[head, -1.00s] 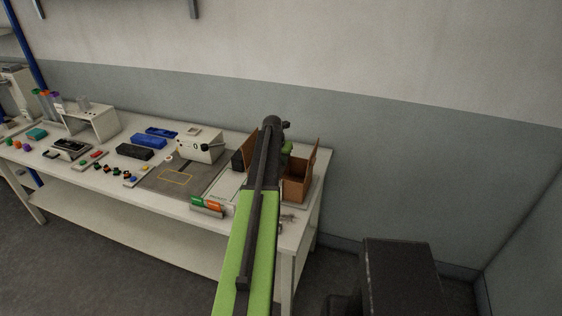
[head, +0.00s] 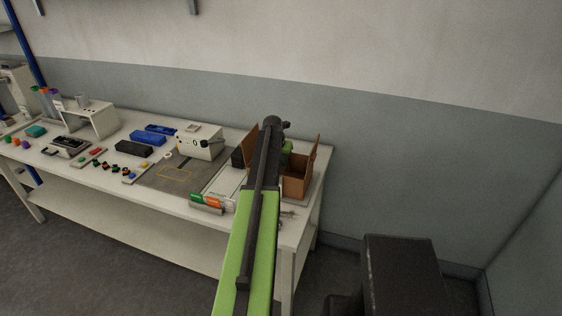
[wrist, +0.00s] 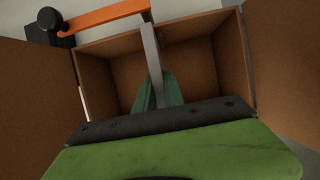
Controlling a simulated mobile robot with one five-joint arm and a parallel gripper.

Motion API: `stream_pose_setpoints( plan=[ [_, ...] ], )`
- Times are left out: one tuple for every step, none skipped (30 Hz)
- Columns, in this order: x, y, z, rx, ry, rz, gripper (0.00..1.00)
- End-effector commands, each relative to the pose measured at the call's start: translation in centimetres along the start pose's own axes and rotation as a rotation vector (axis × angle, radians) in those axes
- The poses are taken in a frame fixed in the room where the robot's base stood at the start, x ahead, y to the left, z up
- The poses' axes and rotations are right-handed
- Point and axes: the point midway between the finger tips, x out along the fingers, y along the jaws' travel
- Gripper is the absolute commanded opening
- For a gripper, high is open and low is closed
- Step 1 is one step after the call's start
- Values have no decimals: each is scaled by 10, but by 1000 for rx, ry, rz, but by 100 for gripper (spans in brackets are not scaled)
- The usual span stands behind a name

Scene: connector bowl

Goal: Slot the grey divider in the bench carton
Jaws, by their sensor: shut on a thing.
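The open brown carton (head: 297,184) stands at the right end of the bench, flaps spread. In the wrist view its inside (wrist: 205,75) lies below my gripper. My gripper (wrist: 158,88) has green fingers shut on the grey divider (wrist: 151,50). The divider shows as a narrow upright strip near the middle of the carton opening, its far end by the back wall. I cannot tell how deep it sits. In the head view my arm hides the divider and most of the gripper (head: 287,147).
An orange bar with a black knob (wrist: 46,19) lies beyond the carton's back edge. The carton flaps (wrist: 280,50) stick out at both sides. On the bench (head: 130,180) stand a white device (head: 200,143), blue bins (head: 148,139) and small coloured parts.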

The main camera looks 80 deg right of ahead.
Motion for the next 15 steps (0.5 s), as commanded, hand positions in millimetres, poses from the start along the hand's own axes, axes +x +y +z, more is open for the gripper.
stream_pose_setpoints(
  plan=[
    [2,0,-1,0,0,0,0],
    [2,0,-1,0,0,0,0],
    [3,0,-1,0,0,0,0],
    [4,0,-2,0,0,0,0],
    [4,0,-2,0,0,0,0],
    [5,0,-2,0,0,0,0],
    [6,0,-2,0,0,0,0],
    [6,0,-2,0,0,0,0],
    [7,0,-3,0,0,0,0],
    [8,0,-3,0,0,0,0],
    [8,0,-3,0,0,0,0],
    [9,0,-4,0,0,0,0],
    [9,0,-4,0,0,0,0],
    [10,0,-4,0,0,0,0],
    [11,0,-4,0,0,0,0]
  ],
)
